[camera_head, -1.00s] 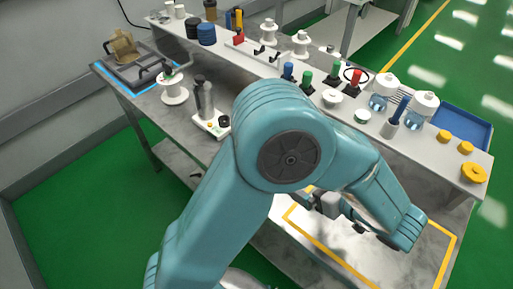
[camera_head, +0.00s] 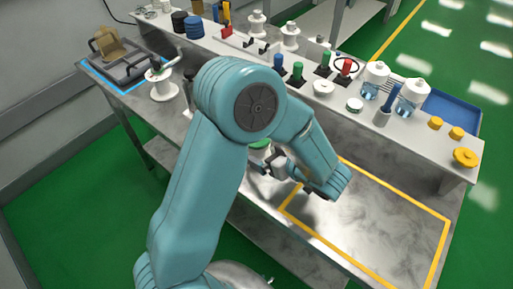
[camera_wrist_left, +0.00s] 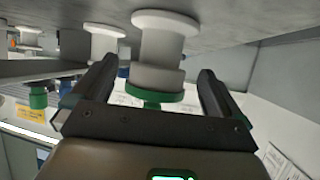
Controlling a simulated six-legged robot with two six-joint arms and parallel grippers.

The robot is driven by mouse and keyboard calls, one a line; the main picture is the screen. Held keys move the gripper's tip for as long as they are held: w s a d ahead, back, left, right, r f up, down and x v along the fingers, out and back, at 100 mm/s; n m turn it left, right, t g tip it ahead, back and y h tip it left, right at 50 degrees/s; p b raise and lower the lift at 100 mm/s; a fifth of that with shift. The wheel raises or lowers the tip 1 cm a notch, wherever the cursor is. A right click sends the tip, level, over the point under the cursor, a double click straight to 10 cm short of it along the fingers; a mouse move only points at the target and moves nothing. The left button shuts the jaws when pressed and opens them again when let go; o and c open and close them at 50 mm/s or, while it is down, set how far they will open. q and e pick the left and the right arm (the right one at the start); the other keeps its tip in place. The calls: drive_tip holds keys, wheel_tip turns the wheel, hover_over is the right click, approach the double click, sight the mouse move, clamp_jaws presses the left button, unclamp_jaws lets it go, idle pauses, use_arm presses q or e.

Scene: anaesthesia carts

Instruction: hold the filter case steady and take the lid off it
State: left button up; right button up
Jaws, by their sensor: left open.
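A white, round case with a flanged base and a green lid shows upside down in the left wrist view: its pale body (camera_wrist_left: 160,50) and its green lid (camera_wrist_left: 155,95). I take this to be the filter case. My left gripper (camera_wrist_left: 157,70) is open, with one dark finger on each side of the case and visible gaps. In the head view the left gripper (camera_head: 266,166) is low over the bench beside the green lid (camera_head: 260,144), and my arm hides most of the case. My right gripper is not in view.
The raised shelf behind holds several bottles, spools and yellow caps (camera_head: 465,157). A yellow-outlined area (camera_head: 360,220) on the bench to the right is clear. A grey tray (camera_head: 125,62) stands at the back left. A white spool (camera_head: 163,88) stands left of my arm.

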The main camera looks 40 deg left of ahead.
use_arm(q)
drive_tip(key=x, duration=0.2)
drive_tip(key=shift+a+f, duration=0.15)
drive_tip(key=shift+a, duration=0.1)
drive_tip(key=shift+d, duration=0.1)
drive_tip(key=c, duration=1.1)
wheel_tip(320, 180, up, 20)
drive_tip(key=p, duration=0.2)
drive_tip(key=shift+p, duration=0.4)
